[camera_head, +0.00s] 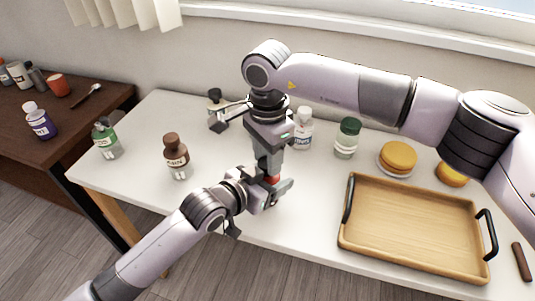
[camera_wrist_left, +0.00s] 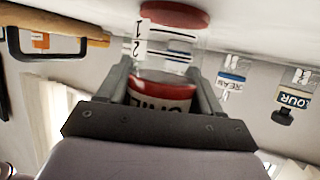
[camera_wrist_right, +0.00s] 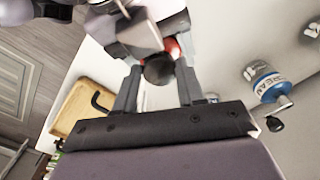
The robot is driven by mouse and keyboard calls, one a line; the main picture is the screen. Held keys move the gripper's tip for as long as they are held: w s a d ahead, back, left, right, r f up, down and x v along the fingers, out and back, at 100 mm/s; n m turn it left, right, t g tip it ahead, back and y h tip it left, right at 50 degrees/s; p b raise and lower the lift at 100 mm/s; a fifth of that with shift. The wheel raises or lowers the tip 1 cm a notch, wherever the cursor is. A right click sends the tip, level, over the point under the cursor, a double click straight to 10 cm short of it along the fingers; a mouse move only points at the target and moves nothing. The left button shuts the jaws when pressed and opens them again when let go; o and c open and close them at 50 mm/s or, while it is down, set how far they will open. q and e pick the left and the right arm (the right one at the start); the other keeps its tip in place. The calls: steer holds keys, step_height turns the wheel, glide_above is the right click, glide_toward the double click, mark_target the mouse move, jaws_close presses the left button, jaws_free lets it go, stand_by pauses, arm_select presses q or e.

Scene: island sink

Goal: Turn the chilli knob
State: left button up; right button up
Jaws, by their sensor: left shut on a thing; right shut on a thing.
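The chilli jar is mostly hidden between my grippers, with a bit of its red (camera_head: 272,180) showing in the head view. In the left wrist view the jar (camera_wrist_left: 163,90) stands between my left fingers, upside down in the picture, with part of a dark-lettered label. My left gripper (camera_head: 274,191) is shut on the jar from the side. My right gripper (camera_head: 268,166) points down from above and is shut at the jar's top. In the right wrist view the dark round knob (camera_wrist_right: 159,70) sits between its fingers, with red beside it.
A wooden tray (camera_head: 345,241) with black handles lies to the right. A brown bottle (camera_head: 176,158) and a green-topped jar (camera_head: 105,141) stand left. A white jar (camera_head: 302,130), a dark-green-lidded jar (camera_head: 347,138) and yellow rounds (camera_head: 399,156) stand behind. The front left counter is clear.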

steer(key=shift+m, duration=0.4)
steer(key=o, duration=1.1)
step_height(320, 180, up, 12)
steer(key=shift+r, duration=0.1)
